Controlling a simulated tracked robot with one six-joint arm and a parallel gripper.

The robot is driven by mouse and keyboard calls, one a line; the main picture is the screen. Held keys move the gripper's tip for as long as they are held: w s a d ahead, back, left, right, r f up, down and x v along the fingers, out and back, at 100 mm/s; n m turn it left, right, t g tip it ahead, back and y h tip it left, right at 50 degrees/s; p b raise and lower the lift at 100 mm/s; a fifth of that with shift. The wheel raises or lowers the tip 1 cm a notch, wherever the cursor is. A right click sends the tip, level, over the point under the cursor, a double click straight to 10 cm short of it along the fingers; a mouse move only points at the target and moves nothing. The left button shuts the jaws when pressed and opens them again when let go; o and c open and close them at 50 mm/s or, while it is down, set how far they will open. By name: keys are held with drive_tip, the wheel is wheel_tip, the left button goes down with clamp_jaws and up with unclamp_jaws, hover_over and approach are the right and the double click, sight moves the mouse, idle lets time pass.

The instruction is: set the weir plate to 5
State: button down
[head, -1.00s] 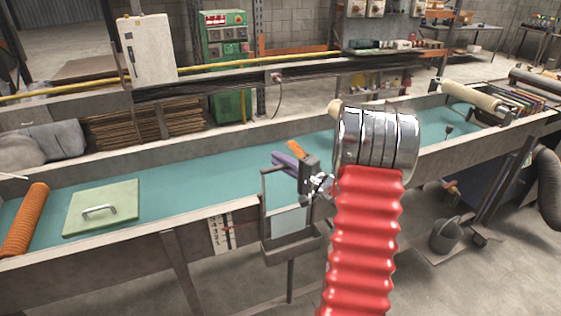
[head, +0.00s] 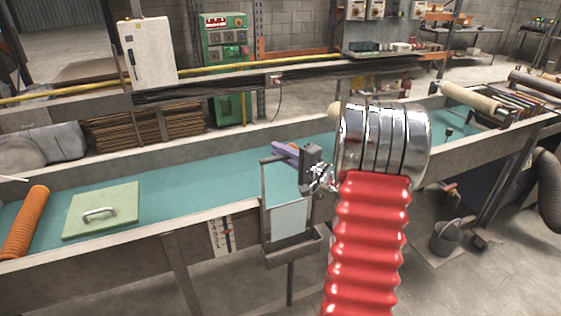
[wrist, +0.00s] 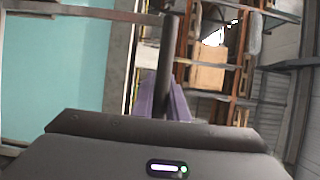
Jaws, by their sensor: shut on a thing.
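The weir plate (head: 289,218) is a pale panel in a dark upright frame at the near wall of the trough, above a small grey catch box. My gripper (head: 283,152) has purple fingers and is at the top of this frame. In the wrist view my gripper (wrist: 166,103) is shut around a dark bar (wrist: 168,60), which looks like the plate's top handle. The grip itself is partly hidden in the head view. A white scale (head: 221,236) with a red mark is on the wall left of the plate. Its figures are too small to read surely.
The long trough (head: 190,180) has a teal bed. A green lid (head: 101,209) with a handle and an orange ribbed tube (head: 24,222) lie at its left. A grey bucket (head: 446,238) stands on the floor at right. My red-sleeved arm covers part of the trough.

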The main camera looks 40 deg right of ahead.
drive_tip(key=shift+r, duration=1)
drive_tip(key=c, duration=1.7)
unclamp_jaws()
drive_tip(key=shift+c, duration=0.2)
drive_tip(key=shift+f, duration=0.1)
drive_tip(key=s+d, duration=0.1)
drive_tip(key=s, duration=1.2)
drive_tip(key=shift+s+d, duration=0.25)
drive_tip(key=shift+s, duration=0.1)
